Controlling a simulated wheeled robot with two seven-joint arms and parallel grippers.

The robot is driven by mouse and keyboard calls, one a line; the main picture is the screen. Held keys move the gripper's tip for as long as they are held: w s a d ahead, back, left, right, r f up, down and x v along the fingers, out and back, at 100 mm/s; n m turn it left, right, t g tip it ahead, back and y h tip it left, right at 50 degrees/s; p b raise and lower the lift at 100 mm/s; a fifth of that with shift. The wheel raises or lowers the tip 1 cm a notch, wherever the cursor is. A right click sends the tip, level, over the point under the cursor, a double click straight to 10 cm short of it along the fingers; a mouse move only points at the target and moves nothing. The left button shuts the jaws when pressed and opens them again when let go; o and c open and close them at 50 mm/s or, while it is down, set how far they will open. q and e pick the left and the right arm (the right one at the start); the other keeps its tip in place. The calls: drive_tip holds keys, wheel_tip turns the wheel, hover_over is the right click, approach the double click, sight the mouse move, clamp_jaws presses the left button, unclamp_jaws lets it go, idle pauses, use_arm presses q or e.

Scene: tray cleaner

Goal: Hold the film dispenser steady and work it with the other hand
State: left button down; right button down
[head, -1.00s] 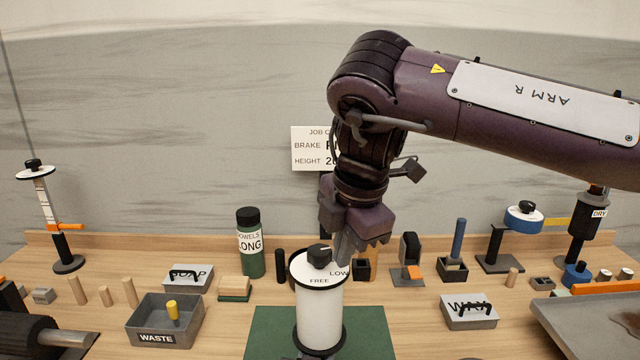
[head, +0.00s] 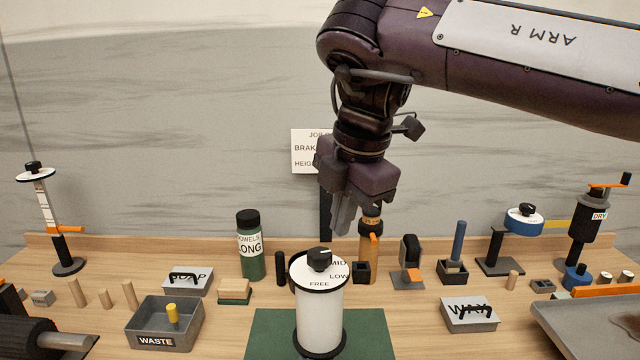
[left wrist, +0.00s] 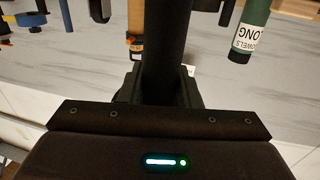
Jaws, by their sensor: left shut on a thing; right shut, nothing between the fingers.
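In the left wrist view my left gripper (left wrist: 160,92) is shut on a dark upright post (left wrist: 166,45), apparently the dispenser's. The head view does not show this grip.
A green towels bottle (head: 250,245) and a waste bin (head: 165,322) stand left. An orange-handled tool (head: 369,255), a wrap box (head: 470,313) and a metal tray (head: 590,325) stand right.

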sight(319, 258)
drive_tip(key=shift+s+a+f+n+g+y, duration=0.1)
drive_tip(key=shift+a+f+n+g+y, duration=0.1)
drive_tip(key=shift+f+n, duration=1.2)
drive_tip(key=shift+s+a+f+n+g+y, duration=0.1)
drive_tip(key=shift+f+n+g, duration=0.1)
drive_tip(key=shift+f+n, duration=1.15)
drive_tip(key=shift+f+m, duration=0.3)
drive_tip(key=shift+m, duration=0.05)
